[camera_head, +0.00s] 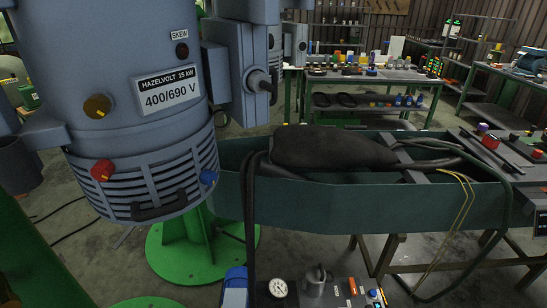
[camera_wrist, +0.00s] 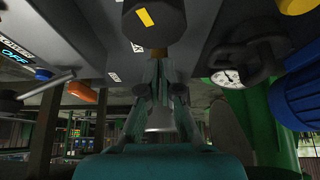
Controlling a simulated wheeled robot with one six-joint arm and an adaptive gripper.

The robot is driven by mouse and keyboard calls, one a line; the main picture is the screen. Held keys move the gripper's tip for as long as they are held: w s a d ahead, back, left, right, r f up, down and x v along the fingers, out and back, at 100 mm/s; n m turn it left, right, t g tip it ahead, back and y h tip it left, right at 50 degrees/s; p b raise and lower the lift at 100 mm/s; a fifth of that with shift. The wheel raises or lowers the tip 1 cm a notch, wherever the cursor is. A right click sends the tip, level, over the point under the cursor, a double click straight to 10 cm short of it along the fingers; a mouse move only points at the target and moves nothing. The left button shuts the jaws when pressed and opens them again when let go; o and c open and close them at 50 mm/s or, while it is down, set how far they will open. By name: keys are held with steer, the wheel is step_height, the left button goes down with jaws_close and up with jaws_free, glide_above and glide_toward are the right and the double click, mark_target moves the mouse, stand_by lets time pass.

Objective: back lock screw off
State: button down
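In the wrist view, a black knob-like part with a yellow mark (camera_wrist: 146,18) is at the top centre. A short brass stem (camera_wrist: 157,53) shows just below it. I cannot tell surely whether this is the back lock screw. My gripper (camera_wrist: 161,70) comes up from below with its fingertips close together at the stem's lower end. Whether they touch or hold the stem is unclear. My gripper does not show in the head view. There the large grey motor housing (camera_head: 140,130) fills the left side.
A gauge (camera_wrist: 228,77), a blue ribbed part (camera_wrist: 302,98) and an orange part (camera_wrist: 82,94) surround the gripper. In the head view, a green trough (camera_head: 340,205) holds a dark bundle (camera_head: 325,148). A control panel with a gauge (camera_head: 278,288) is at the bottom. Loaded workbenches stand behind.

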steer(key=shift+w+d+r, duration=0.1)
steer(key=shift+w+d, duration=0.15)
steer(key=shift+d, duration=0.5)
steer(key=shift+s, duration=0.1)
stand_by(0.3)
steer(key=shift+s+d, duration=0.1)
steer(key=shift+s, duration=0.2)
step_height(320, 180, up, 6)
steer(key=shift+s+f, duration=0.1)
stand_by(0.4)
steer(key=shift+a+f, duration=0.4)
steer(key=shift+f, duration=0.6)
steer(key=shift+a+f, duration=0.45)
steer(key=shift+f, duration=0.55)
steer(key=shift+a+f, duration=0.4)
steer(key=shift+f, duration=0.6)
